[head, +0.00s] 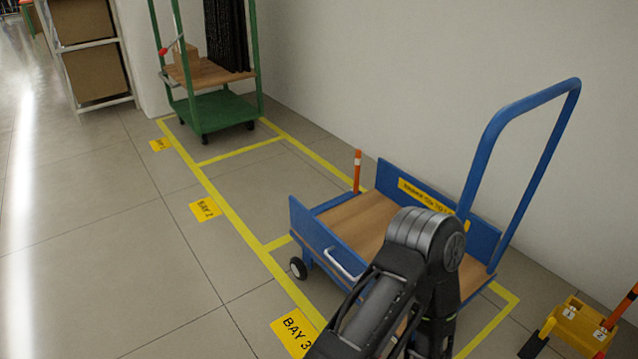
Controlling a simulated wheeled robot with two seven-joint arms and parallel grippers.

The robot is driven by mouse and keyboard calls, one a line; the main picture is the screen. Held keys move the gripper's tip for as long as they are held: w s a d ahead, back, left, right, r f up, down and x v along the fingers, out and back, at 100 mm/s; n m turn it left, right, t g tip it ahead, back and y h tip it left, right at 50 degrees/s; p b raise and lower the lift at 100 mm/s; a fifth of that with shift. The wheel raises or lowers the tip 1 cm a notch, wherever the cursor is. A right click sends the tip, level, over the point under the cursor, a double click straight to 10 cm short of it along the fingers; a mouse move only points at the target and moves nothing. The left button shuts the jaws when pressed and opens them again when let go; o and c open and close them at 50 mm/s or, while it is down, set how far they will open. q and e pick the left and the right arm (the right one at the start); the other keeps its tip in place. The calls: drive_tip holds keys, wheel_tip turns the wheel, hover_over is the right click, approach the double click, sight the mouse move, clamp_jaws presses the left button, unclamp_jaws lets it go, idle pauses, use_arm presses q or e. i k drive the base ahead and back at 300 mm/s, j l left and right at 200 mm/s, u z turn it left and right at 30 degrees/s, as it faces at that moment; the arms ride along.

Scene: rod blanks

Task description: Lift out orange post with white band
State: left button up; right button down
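A thin orange post (357,175) with a pale band near its top stands upright behind the blue cart, by its far left corner. Its lower end is hidden by the cart's side. A second orange post (620,308) with dark parts leans at the right edge, by a yellow block, and is cut off by the frame. One of my arms rises from the bottom middle, in front of the cart, with its bent joint over the deck. Neither gripper's fingers show.
The blue cart (318,228) has a wooden deck, low sides and a tall handle. The yellow block (577,327) with white labels sits at lower right. A green trolley (222,112) stands at the back. Yellow lines mark bays; the floor at left is clear.

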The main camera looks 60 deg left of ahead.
sight(358, 153)
drive_tip(key=k+j+u, duration=0.1)
drive_tip(key=j, duration=0.4)
drive_tip(key=k+j+u, duration=0.1)
drive_tip(key=j, duration=0.35)
drive_tip(key=k+j, duration=0.15)
drive_tip(key=j, duration=0.35)
drive_tip(key=k+j+u, duration=0.15)
drive_tip(key=j, duration=0.35)
drive_tip(key=i+j+u, duration=0.15)
drive_tip(key=i+j, duration=0.4)
drive_tip(key=j, duration=0.3)
drive_tip(key=i+j+u, duration=0.15)
drive_tip(key=i+j, duration=0.5)
drive_tip(key=j, duration=0.1)
